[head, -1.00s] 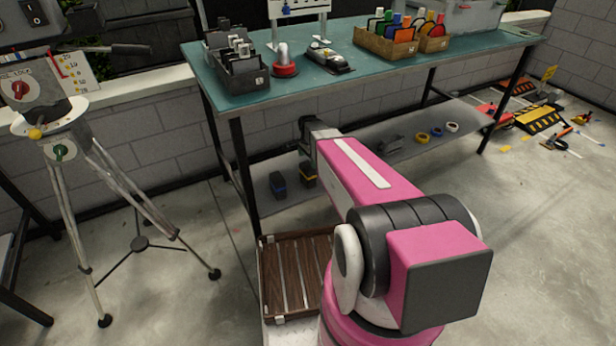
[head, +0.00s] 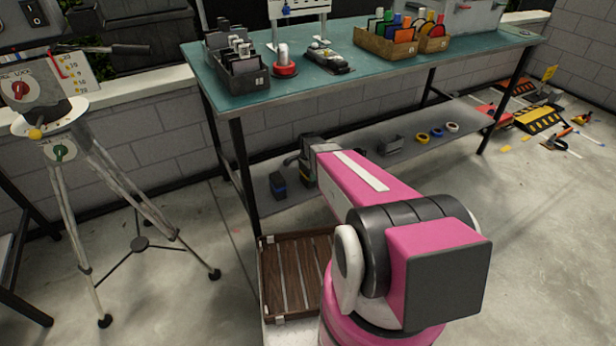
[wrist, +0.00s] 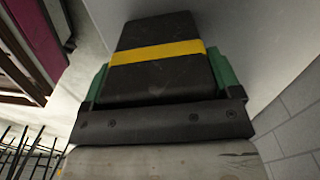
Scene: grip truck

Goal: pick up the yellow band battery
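The yellow band battery (wrist: 158,62) is a black block with a yellow stripe. In the wrist view it fills the space between the two green finger pads of my gripper (wrist: 163,85). The pads lie close along its left and right sides; whether they press on it I cannot tell. In the head view, my gripper (head: 305,152) is over the lower shelf, down at the battery (head: 308,174), which is partly hidden by the gripper and arm.
A similar battery with a blue band (head: 278,185) stands just left on the lower shelf (head: 345,150). A grey bin (head: 391,144) and tape rolls (head: 437,132) lie to the right. The green tabletop (head: 390,70) is above. A wooden slatted tray (head: 296,275) sits by my base.

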